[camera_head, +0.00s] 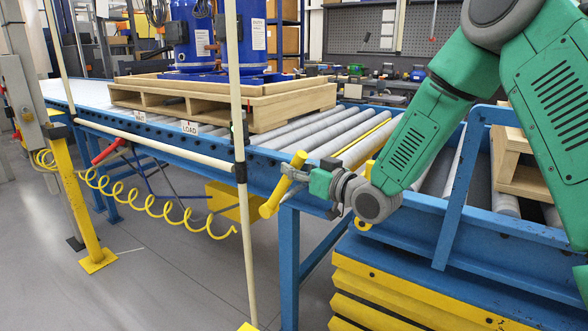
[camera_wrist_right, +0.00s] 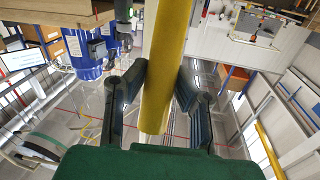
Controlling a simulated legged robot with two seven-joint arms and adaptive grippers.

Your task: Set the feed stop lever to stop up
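A yellow lever handle (camera_head: 283,184) sits at the front side of the blue roller conveyor, tilted with its upper end to the right. My right gripper (camera_head: 296,174) reaches it from the right in the head view. In the right wrist view the yellow handle (camera_wrist_right: 165,70) runs between the two fingers, and the fingertips (camera_wrist_right: 162,68) press close against both its sides, so the gripper looks shut on it. A second yellow piece (camera_head: 363,224) shows partly behind my right wrist. A yellow bar (camera_head: 362,136) lies between the rollers. My left gripper is not in view.
A wooden pallet (camera_head: 290,103) with blue compressors (camera_head: 190,40) stands on the conveyor rails (camera_head: 180,149). A cream post (camera_head: 236,150) rises left of the lever. A coiled yellow hose (camera_head: 160,209) hangs below the rail. Another pallet (camera_head: 510,170) is at the right.

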